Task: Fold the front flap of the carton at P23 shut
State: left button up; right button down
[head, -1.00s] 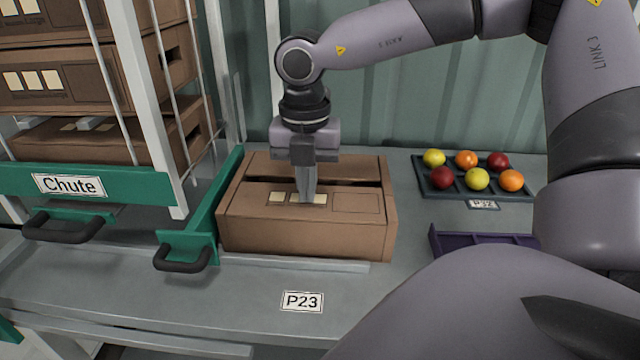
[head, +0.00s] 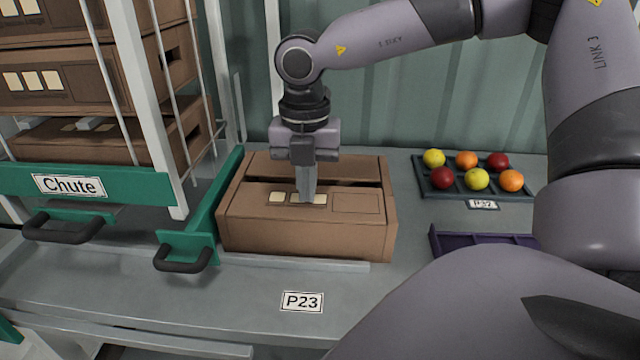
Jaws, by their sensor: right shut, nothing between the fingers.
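The brown carton (head: 305,232) sits on the grey bench behind the P23 label (head: 302,301). Its front flap (head: 357,203), with pale squares printed on it, lies flat over the front part of the top. The back flap (head: 320,166) lies over the rear part, and a dark narrow gap shows between the two, widest at the right. My right gripper (head: 306,200) is shut and empty, pointing straight down with its fingertips at the front flap's upper face. It looks to be touching the flap. My left gripper is not in view.
A green stop with a dark handle (head: 182,258) stands along the carton's left side, beside the chute (head: 120,184) with stacked cartons.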

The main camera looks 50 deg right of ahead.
notch_tip(320, 180, up, 7)
jog(key=p, duration=0.3)
dwell(0.5)
dwell(0.4)
